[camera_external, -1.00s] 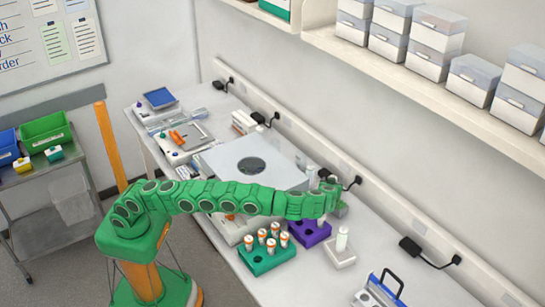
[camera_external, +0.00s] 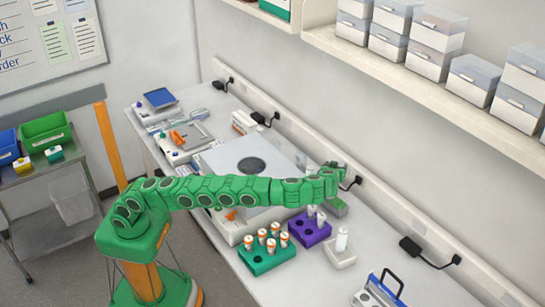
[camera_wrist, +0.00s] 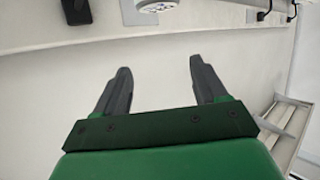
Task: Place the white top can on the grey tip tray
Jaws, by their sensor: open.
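I cannot tell for certain which of these is the task's can. My gripper (camera_external: 338,207) is above the bench, behind the purple rack and apart from the cans. In the wrist view my gripper (camera_wrist: 160,66) is open, with nothing between its two dark fingers.
A green rack (camera_external: 266,259) with several orange-and-white cans stands left of the purple rack. A large grey instrument (camera_external: 222,153) lies behind my arm. Black power plugs (camera_external: 412,246) and cables line the wall.

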